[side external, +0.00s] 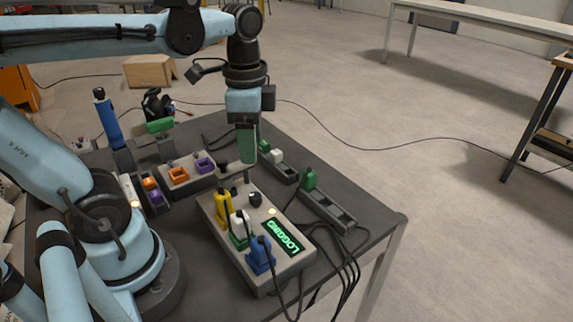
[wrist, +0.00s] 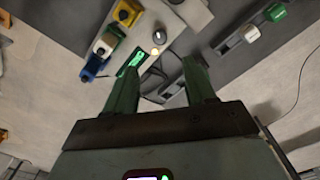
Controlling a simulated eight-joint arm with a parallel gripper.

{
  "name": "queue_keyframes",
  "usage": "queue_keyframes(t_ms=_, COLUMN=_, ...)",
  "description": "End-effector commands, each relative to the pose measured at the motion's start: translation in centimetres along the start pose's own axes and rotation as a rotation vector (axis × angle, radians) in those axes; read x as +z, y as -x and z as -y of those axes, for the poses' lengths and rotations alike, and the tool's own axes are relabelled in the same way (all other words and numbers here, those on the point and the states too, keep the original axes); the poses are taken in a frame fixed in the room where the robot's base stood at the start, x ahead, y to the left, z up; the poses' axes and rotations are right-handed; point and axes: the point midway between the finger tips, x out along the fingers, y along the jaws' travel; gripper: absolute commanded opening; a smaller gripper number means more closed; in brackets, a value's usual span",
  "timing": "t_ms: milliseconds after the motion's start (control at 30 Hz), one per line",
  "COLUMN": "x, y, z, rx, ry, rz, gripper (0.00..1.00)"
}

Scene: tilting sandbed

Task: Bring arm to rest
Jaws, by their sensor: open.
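My gripper (side external: 247,160) points down above the table, behind the logger box in the side view. In the wrist view its two green fingers (wrist: 160,88) stand wide apart, with nothing between them that they hold. The grey logger box (side external: 248,272) has a lit green display reading LOGGING (side external: 284,238), and yellow (side external: 223,208), green-white (side external: 239,228) and blue (side external: 261,254) plugs stand in it. I cannot tell the exact height of the fingers over the table.
A grey rail with a green plug (side external: 309,180) lies right of the box; another holds a white block (side external: 274,156). A grey box with orange and purple sockets (side external: 190,170) is at the left. A blue cylinder (side external: 107,118) stands behind it. Black cables hang off the table's front edge.

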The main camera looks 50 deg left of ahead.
Motion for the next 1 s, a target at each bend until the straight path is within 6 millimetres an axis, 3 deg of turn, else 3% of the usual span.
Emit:
queue_keyframes(t_ms=433, x=-0.2, y=-0.3, z=0.0, rx=-0.029, ry=0.045, rz=-0.033, gripper=0.55)
queue_keyframes(t_ms=800, x=-3.1, y=-3.6, z=0.3, rx=-0.207, ry=0.549, rz=-0.490, gripper=0.55)
queue_keyframes(t_ms=1000, x=-3.6, y=-3.9, z=0.3, rx=-0.208, ry=0.641, rz=-0.591, gripper=0.55)
